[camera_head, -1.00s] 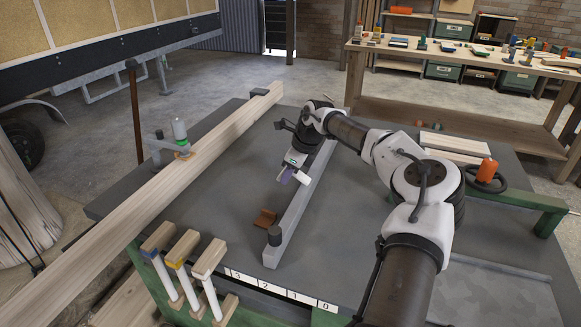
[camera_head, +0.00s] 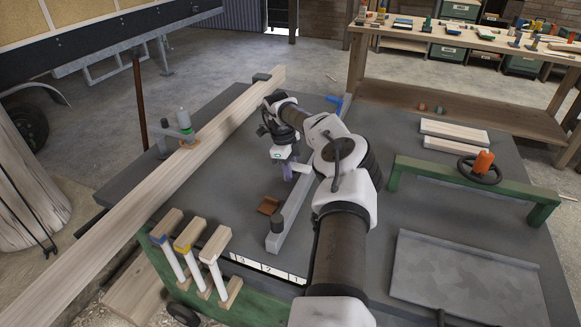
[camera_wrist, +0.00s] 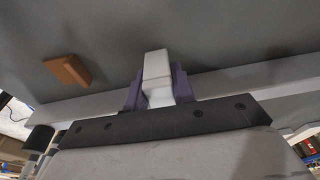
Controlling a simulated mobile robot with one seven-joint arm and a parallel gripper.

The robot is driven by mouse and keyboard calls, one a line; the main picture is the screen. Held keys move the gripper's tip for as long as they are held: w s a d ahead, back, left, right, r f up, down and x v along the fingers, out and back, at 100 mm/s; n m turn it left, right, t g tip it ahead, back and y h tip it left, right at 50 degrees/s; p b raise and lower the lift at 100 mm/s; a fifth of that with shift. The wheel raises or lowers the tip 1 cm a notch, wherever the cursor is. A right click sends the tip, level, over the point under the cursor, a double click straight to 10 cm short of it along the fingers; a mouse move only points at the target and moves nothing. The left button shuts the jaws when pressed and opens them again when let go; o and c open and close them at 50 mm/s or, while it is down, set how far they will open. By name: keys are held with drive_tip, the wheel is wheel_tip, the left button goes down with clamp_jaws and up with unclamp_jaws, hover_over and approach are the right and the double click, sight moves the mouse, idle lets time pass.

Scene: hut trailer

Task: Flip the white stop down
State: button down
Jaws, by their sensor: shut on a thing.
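The white stop (camera_wrist: 156,72) sits between the two purple fingers of my gripper (camera_wrist: 158,88) in the wrist view, at the edge of a long grey rail (camera_wrist: 225,80). My gripper is shut on it. In the head view the white stop (camera_head: 301,168) shows as a small white piece sticking out to the right of my gripper (camera_head: 288,172), beside the grey rail (camera_head: 290,215). The stop's far side and its joint to the rail are hidden.
A long wooden beam (camera_head: 120,215) runs along the left. A green frame (camera_head: 460,180) stands right. The tabletop between beam and rail is mostly clear.

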idle(0.3)
drive_tip(key=c, duration=1.2)
unclamp_jaws()
drive_tip(key=shift+o, duration=0.2)
wheel_tip(320, 180, up, 14)
drive_tip(key=a+b, duration=0.2)
drive_tip(key=shift+w+a+f, duration=0.2)
drive_tip(key=shift+w, duration=0.2)
